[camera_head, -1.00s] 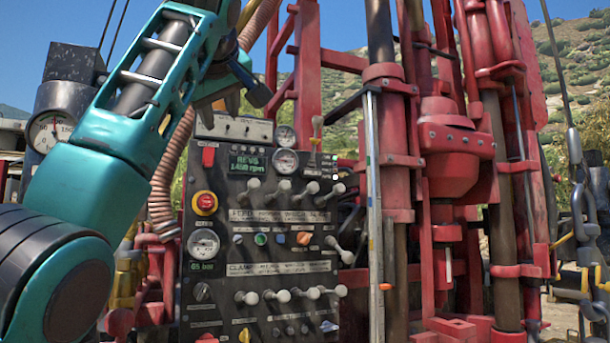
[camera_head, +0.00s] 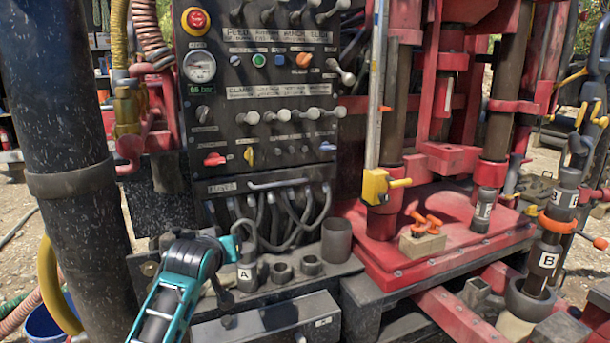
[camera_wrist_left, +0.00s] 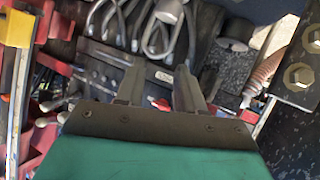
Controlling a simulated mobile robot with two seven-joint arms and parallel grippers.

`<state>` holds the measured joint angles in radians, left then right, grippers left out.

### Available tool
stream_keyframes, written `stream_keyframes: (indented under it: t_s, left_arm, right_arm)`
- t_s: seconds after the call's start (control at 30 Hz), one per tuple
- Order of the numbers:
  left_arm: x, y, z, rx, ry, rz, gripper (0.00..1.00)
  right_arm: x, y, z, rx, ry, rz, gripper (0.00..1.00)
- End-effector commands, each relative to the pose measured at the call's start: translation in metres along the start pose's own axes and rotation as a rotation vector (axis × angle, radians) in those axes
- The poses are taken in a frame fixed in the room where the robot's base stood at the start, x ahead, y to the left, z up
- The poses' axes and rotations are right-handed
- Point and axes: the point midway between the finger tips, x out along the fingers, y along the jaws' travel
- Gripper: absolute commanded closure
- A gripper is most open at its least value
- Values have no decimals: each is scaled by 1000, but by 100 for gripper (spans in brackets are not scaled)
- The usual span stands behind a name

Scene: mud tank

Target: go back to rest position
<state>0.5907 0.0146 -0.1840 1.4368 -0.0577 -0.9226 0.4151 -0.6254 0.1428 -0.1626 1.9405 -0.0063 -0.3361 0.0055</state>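My left arm (camera_head: 165,305) comes in from the bottom left of the head view, teal and dark grey, with its wrist low in front of the control panel (camera_head: 215,125). In the left wrist view my left gripper (camera_wrist_left: 160,85) has two grey fingers spread apart with nothing between them. Behind the fingers are the panel's dark lower part and several grey curved hoses (camera_wrist_left: 105,20). In the head view the wrist is close to a grey fitting labelled A (camera_head: 246,275). Its fingers are hard to make out there. My right arm and gripper are not in view.
A shelf holds an open grey cup (camera_head: 336,240) and short rings. A red platform (camera_head: 425,265) carries orange shackles on a block (camera_head: 422,245). A thick black column (camera_head: 60,150) stands at left. Pipes labelled B (camera_head: 545,260) stand at right.

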Motion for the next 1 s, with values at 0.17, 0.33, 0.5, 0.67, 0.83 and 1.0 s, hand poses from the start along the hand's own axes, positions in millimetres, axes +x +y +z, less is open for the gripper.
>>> stream_keyframes:
  t_s: [0.17,0.33,0.5,0.67,0.83,1.0]
  left_arm:
    - [-14,-28,108,77,-46,18,63]
    - [-47,-49,196,150,-79,40,63]
    - [-96,-66,273,220,-110,67,63]
    - [-150,-76,327,279,-134,95,63]
    - [-194,-81,359,321,-149,117,63]
    - [-212,-82,368,337,-152,126,63]
  right_arm:
    - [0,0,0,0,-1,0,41]
    - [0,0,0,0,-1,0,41]
    - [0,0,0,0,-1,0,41]
    - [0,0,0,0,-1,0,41]
    - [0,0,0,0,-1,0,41]
    - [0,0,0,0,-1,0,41]
